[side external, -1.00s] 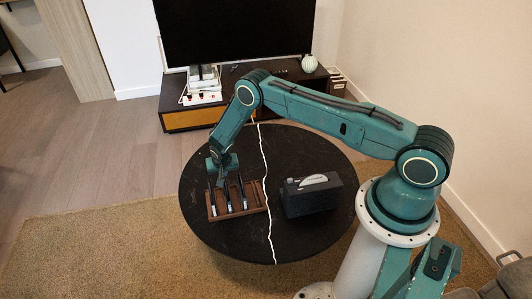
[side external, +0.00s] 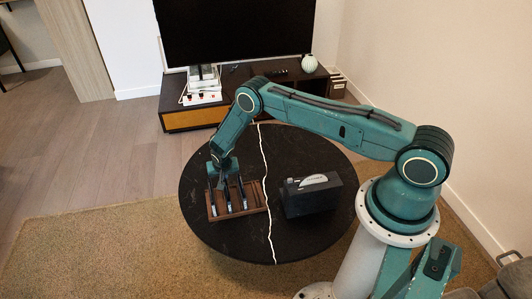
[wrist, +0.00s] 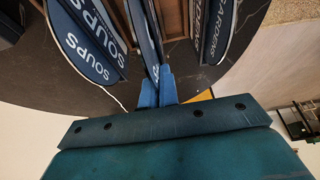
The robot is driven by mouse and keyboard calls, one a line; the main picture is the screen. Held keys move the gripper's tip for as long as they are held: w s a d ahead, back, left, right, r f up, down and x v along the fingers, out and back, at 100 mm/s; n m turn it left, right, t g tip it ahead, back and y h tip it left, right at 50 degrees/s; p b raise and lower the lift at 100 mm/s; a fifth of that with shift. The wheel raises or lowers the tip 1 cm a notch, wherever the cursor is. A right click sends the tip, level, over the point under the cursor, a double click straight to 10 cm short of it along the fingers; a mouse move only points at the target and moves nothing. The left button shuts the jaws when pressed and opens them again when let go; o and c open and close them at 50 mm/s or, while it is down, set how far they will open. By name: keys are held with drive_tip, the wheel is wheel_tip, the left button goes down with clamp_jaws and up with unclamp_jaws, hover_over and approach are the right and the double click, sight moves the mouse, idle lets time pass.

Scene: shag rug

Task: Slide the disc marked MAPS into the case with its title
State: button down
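A brown wooden rack (side external: 254,208) with several upright dark cases stands on the left of the round black table. My gripper (wrist: 157,88) is over the rack, pointing down, its two blue fingertips close together on a thin dark blue disc (wrist: 146,42) seen nearly edge-on. It also shows in the side view (side external: 222,182). The disc's title cannot be read, and it stands between the cases' walls; how deep it sits is hidden. In the wrist view, a disc marked SOUPS (wrist: 82,45) sits at the left in a case (wrist: 107,25) marked SOUPS. A disc ending in RDENS (wrist: 217,28) is at the right.
A black box (side external: 312,201) with a pale half-disc shape (side external: 313,180) on top stands right of the rack. A white jagged line (side external: 265,180) crosses the black table (side external: 225,238) between them. The table's front is clear.

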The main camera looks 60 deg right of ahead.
drive_tip(key=shift+f, duration=0.25)
drive_tip(key=c, duration=1.6)
unclamp_jaws()
drive_tip(key=shift+r, duration=0.1)
drive_tip(key=shift+v, duration=6.85)
